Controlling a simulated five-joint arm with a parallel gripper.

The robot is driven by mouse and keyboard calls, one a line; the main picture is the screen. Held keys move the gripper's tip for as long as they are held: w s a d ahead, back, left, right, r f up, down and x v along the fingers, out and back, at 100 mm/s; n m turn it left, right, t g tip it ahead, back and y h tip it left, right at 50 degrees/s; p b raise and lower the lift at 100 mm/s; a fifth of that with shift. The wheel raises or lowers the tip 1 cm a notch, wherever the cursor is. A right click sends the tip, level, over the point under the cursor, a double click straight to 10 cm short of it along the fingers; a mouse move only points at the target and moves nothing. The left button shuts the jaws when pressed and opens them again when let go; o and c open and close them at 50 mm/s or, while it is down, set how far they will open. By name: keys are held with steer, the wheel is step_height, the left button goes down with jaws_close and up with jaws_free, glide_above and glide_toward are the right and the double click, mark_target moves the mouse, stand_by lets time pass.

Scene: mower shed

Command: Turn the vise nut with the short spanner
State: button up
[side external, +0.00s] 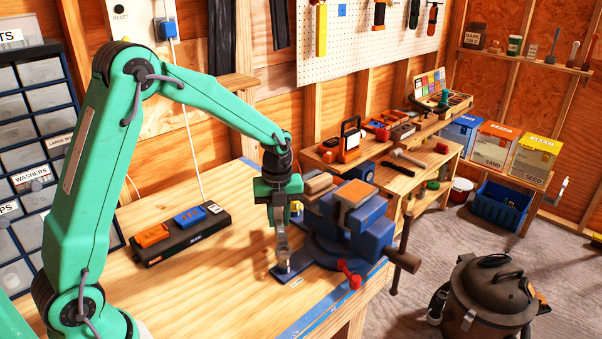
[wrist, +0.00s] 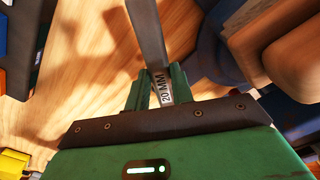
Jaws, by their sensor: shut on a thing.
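My gripper (side external: 279,208) is shut on a grey metal spanner (side external: 281,240), which hangs down from it above the workbench. In the wrist view my gripper (wrist: 158,88) has its green fingers on both sides of the spanner (wrist: 148,35), marked "20 MM". The blue vise (side external: 345,220) stands just right of my gripper at the bench edge. The spanner's lower end is at the left end of the vise base, where the vise nut (side external: 283,268) appears. I cannot tell whether the spanner's jaw is around the nut or only beside it; the wrist view cuts off that end.
A black charging strip (side external: 180,237) with orange and blue blocks lies left on the bench. The vise's dark handle and a red knob (side external: 349,274) stick out at the front right. Small-parts drawers (side external: 35,150) stand at far left. Bare bench wood lies in front of the strip.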

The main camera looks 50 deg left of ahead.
steer(key=shift+r, duration=0.7)
steer(key=shift+r, duration=0.2)
steer(key=shift+r, duration=1.9)
steer(key=shift+r, duration=0.1)
steer(key=shift+w+d+r+n, duration=0.15)
steer(key=shift+w+r+n, duration=0.1)
steer(key=shift+r+n, duration=0.45)
steer(key=w+d+r+n, duration=0.1)
steer(key=d+r+n, duration=0.2)
steer(key=r+n, duration=1.5)
steer(key=shift+d+r+n, duration=0.2)
steer(key=shift+n, duration=0.9)
